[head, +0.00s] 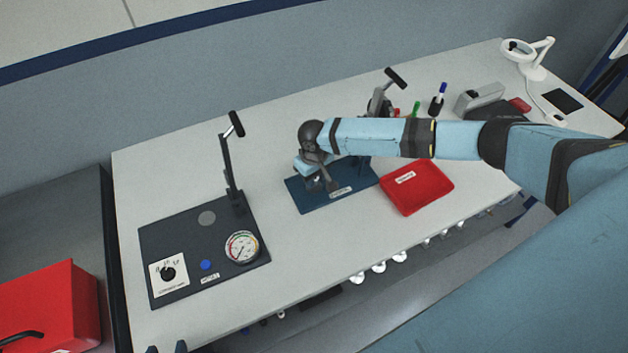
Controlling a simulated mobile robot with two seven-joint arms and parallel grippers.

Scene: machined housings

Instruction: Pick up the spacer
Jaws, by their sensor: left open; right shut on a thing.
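My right arm reaches in from the right. My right gripper (323,184) is low over the left part of the blue fixture plate (313,203). It is shut on a small part, mostly hidden by the fingers and wrist. I cannot tell for certain whether this part is the spacer, and no spacer shows clearly elsewhere.
A red tray (437,200) lies right of the blue plate. A dark gauge panel (180,238) with an upright lever clamp (228,165) stands left. Pens, a grey device (480,95) and a lamp (540,55) are at the back right. The table between panel and plate is clear.

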